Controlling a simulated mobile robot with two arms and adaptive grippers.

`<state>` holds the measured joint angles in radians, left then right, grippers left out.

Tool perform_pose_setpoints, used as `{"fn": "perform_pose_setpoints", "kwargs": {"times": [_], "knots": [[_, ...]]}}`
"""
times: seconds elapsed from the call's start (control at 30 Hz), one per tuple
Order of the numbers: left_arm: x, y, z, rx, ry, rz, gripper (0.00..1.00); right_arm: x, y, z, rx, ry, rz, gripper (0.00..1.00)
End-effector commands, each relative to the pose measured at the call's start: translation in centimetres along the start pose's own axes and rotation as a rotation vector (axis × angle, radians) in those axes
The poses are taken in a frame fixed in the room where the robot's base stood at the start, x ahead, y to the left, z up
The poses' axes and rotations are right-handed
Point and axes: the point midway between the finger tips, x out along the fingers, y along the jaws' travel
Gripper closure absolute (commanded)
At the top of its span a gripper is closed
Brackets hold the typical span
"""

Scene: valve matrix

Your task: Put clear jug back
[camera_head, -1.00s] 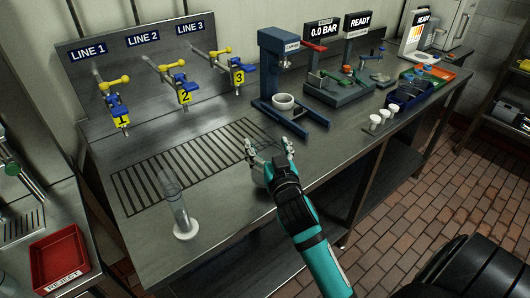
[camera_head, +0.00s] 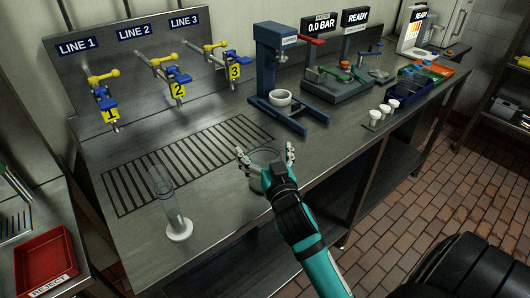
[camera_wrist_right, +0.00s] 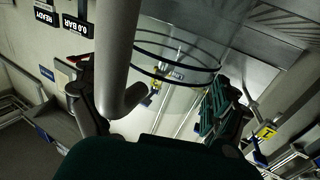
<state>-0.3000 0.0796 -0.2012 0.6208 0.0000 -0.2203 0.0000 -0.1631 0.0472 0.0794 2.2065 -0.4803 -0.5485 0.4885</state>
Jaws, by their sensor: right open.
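The clear jug (camera_head: 264,157) is see-through and hard to make out. It stands on the bench by the front edge, between the fingers of my right gripper (camera_head: 265,153). In the right wrist view the jug (camera_wrist_right: 178,62) shows dark rings around its clear wall, and a thick grey curved bar, perhaps its handle, crosses in front. The right gripper's fingers are spread on both sides of the jug; whether they touch it is unclear. My left gripper is not in view.
A tall clear cylinder on a white foot (camera_head: 175,208) stands left of the gripper. A slatted drain grate (camera_head: 185,165) lies behind. A blue press (camera_head: 280,75) with a white cup (camera_head: 280,98) stands behind right. Small white cups (camera_head: 384,111) line the right front edge.

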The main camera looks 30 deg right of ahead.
Motion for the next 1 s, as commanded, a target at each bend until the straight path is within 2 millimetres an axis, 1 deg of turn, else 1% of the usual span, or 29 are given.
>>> {"fn": "perform_pose_setpoints", "kwargs": {"times": [0.17,0.27,0.63,0.67,0.7,0.83,1.0], "knots": [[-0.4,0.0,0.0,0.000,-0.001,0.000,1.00,-0.1,0.0,-0.6,-0.001,0.002,-0.001,0.00],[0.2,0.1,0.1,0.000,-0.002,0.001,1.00,-1.4,-0.1,-0.1,0.002,0.000,-0.001,0.00],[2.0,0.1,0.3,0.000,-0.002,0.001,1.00,-9.5,0.1,-0.1,0.003,-0.002,0.001,0.00],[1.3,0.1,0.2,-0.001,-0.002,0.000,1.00,-9.8,0.0,-0.4,0.003,-0.005,0.001,0.00],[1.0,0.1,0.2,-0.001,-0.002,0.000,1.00,-10.3,0.0,-0.5,0.002,-0.004,0.001,0.00],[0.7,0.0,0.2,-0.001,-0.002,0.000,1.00,-11.4,0.0,-0.5,0.002,-0.002,0.000,0.00],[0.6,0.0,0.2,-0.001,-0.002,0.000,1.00,-12.0,0.0,-0.4,0.000,0.001,0.000,0.00]]}}
